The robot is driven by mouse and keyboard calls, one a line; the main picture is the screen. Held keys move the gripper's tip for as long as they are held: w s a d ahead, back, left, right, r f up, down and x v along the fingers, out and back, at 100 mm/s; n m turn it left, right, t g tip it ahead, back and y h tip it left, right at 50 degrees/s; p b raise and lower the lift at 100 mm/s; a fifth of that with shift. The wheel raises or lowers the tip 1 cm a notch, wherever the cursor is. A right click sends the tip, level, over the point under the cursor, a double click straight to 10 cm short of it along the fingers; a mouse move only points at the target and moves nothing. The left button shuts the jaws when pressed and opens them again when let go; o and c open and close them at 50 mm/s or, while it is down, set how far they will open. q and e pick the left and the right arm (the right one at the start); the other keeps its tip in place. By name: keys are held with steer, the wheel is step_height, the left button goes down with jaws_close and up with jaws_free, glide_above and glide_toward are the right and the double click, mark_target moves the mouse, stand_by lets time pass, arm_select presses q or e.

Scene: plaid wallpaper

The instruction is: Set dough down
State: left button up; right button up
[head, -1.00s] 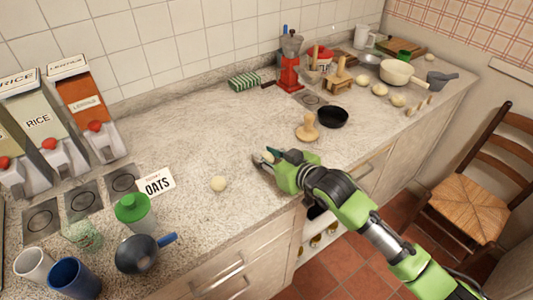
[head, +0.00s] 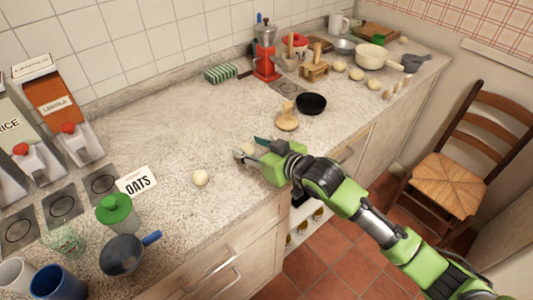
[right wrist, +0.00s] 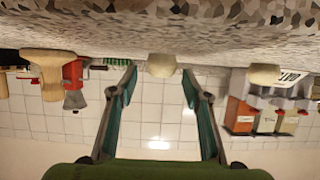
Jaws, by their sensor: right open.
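My right gripper (head: 250,149) is low over the front part of the counter, its fingers open. A pale dough ball (right wrist: 161,65) shows in the right wrist view between and just beyond the spread fingertips, against the counter surface, with a gap to each finger. In the head view this dough (head: 247,149) is partly hidden by the fingers. A second dough ball (head: 200,178) lies on the counter to the left of the gripper, and it also shows in the right wrist view (right wrist: 263,74). My left gripper is not in view.
A wooden press (head: 287,119) and a black bowl (head: 311,103) stand behind the gripper. An OATS card (head: 136,181), a green-lidded jar (head: 115,212) and a blue-handled pan (head: 122,254) are at left. More dough balls (head: 356,74) lie at the far right.

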steer(key=v, duration=1)
steer(key=shift+b, duration=0.3)
